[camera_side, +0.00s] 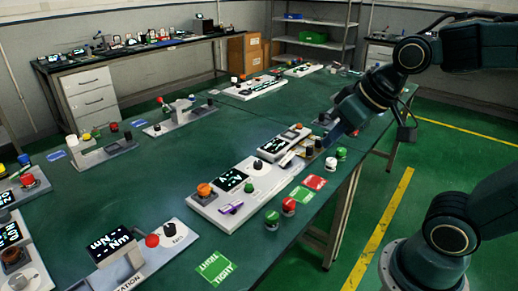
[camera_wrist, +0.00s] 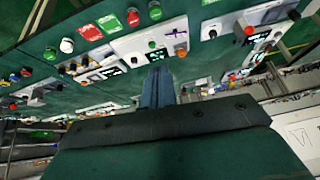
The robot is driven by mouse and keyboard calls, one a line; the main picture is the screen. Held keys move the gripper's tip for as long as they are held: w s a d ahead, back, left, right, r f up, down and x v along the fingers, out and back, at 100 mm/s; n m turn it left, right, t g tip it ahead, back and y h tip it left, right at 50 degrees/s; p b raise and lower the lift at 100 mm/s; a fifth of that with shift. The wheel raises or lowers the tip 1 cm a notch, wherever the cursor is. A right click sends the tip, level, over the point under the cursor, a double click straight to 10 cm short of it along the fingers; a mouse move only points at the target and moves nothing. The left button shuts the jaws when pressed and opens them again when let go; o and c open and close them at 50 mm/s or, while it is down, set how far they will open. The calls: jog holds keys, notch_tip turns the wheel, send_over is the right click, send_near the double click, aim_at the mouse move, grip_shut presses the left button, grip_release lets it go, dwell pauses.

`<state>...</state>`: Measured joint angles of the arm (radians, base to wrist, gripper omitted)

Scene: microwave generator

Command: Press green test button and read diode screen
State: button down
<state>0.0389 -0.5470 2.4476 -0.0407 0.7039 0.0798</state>
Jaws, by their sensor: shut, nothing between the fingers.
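In the wrist view a green button (camera_wrist: 152,44) shows on the white panel. Which button is the test button, I cannot tell; the screens' readings are too small to be sure of.
Loose green-topped (camera_side: 272,219) and red-topped (camera_side: 289,206) buttons stand near the table's right edge, beside red (camera_side: 315,182) and green (camera_side: 301,194) cards. Another unit with a tilted screen (camera_side: 115,244) stands at the front left.

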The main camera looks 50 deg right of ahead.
jog(key=w+d+f+m+t, duration=0.1)
jog(key=w+f, duration=0.2)
jog(key=w, duration=0.5)
jog(key=w+d+f+m, duration=0.1)
jog(key=w+f+m, duration=0.15)
jog(key=w, duration=0.45)
jog(key=m+t, duration=0.2)
jog(key=m, duration=0.1)
send_over(252, 187)
notch_tip(252, 187, down, 12)
jog(key=shift+r+y, duration=0.25)
jog(key=shift+y, duration=0.15)
jog(key=shift+f, duration=0.1)
jog(key=shift+f, duration=4.25)
